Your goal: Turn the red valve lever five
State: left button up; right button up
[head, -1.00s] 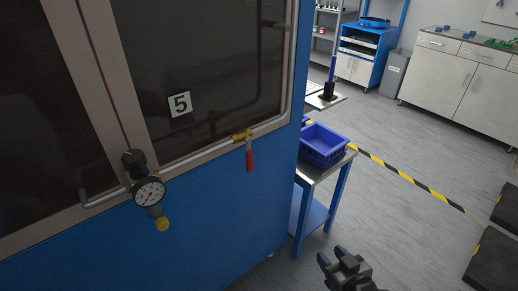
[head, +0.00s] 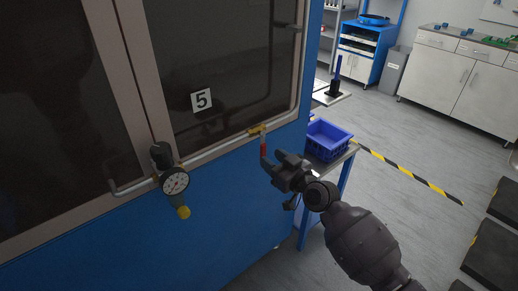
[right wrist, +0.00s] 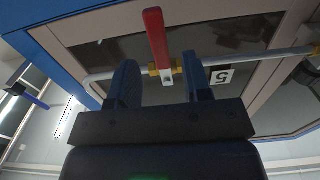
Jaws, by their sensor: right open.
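The red valve lever (head: 263,147) hangs down from a brass valve (head: 257,130) on a metal pipe, right of the label 5 (head: 202,100) on the blue machine. My right gripper (head: 270,166) is open at the lever's lower end in the head view, and partly hides it. In the right wrist view the red lever (right wrist: 156,38) shows beyond and between the two spread fingers (right wrist: 160,80), apart from them as far as I can tell. The label 5 also shows there (right wrist: 221,77). My left gripper is not in view.
A pressure gauge (head: 175,182) with a yellow-tipped fitting sits on the same pipe to the left. A blue crate (head: 328,140) stands on a small table right of the machine, close behind my right arm. Open grey floor lies further right.

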aim_at(265, 153)
jog(key=shift+b+x, duration=0.3)
jog(key=shift+x, duration=2.9)
jog(key=shift+c, duration=0.2)
grip_shut()
